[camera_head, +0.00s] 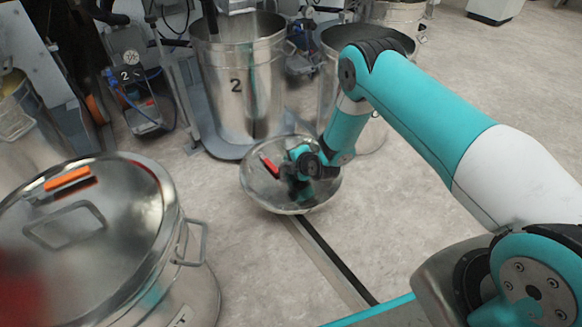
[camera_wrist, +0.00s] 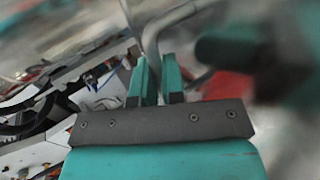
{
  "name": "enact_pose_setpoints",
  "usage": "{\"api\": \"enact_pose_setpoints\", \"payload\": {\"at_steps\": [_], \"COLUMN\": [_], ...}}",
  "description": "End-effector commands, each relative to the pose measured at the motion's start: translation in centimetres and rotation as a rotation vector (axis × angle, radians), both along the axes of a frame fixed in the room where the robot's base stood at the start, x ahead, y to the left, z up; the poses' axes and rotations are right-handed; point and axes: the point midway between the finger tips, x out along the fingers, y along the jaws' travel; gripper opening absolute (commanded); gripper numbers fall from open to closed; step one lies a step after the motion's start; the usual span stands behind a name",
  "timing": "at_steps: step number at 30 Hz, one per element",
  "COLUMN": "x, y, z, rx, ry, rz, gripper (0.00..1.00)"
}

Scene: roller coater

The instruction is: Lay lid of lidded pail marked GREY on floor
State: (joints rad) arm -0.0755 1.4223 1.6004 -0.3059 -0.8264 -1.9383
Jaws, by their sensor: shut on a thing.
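A round shiny metal lid (camera_head: 262,192) with a red mark on its top shows in the head view, in front of the pail numbered 2. My gripper (camera_head: 298,188) is over the lid's middle and is shut on its handle. In the wrist view my two teal fingers (camera_wrist: 158,78) close around the bent metal handle (camera_wrist: 152,40); the lid's surface behind it is blurred. I cannot tell whether the lid touches the floor (camera_head: 300,270) or is just above it. No GREY marking is readable.
A lidded pail (camera_head: 190,285) with an orange mark on its lid stands at the front left, its lettering mostly cut off. Open metal pail 2 (camera_head: 236,110) stands behind the held lid, with another pail (camera_head: 372,140) behind my arm. Floor at the lower middle is clear, with a dark strip.

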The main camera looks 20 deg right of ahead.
Motion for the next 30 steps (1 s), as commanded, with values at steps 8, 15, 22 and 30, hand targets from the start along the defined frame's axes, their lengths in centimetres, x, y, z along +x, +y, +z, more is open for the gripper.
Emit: {"api": "enact_pose_setpoints", "payload": {"at_steps": [8, 15, 22, 30], "x": [0.1, 0.0, 0.0, 0.0], "y": [0.1, 0.1, 0.0, 0.1], "z": [0.2, -0.4, -2.6, -5.9], "rx": [0.001, 0.004, 0.004, 0.005], "ry": [-0.003, -0.010, -0.009, -0.010], "rz": [0.001, 0.002, 0.002, 0.002], "gripper": [0.00, 0.00, 0.00, 0.00]}}
